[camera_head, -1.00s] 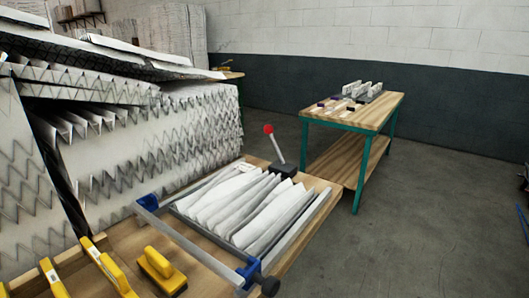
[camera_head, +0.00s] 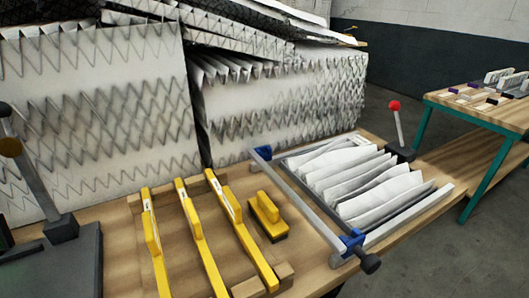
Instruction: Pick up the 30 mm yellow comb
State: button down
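Three yellow combs stand side by side in a wooden rack (camera_head: 277,272) on the workbench: a left comb (camera_head: 158,262), a middle comb (camera_head: 207,255) and a right comb (camera_head: 255,255). Each has a raised handle with a small white label. The labels are too small to read, so I cannot tell which comb is the 30 mm one. A shorter yellow block with a dark base (camera_head: 267,217) sits just right of the rack. My gripper is not in view.
A clamping frame (camera_head: 300,207) with pleated white filter sheets (camera_head: 355,180) lies to the right. A red-knobbed lever (camera_head: 396,118) stands behind it. Large filter packs (camera_head: 95,110) stand at the back. A dark device with a lever (camera_head: 62,228) is at left. A second table (camera_head: 470,108) stands far right.

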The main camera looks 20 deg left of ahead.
aim_at(152, 238)
jog(key=u, duration=1.3)
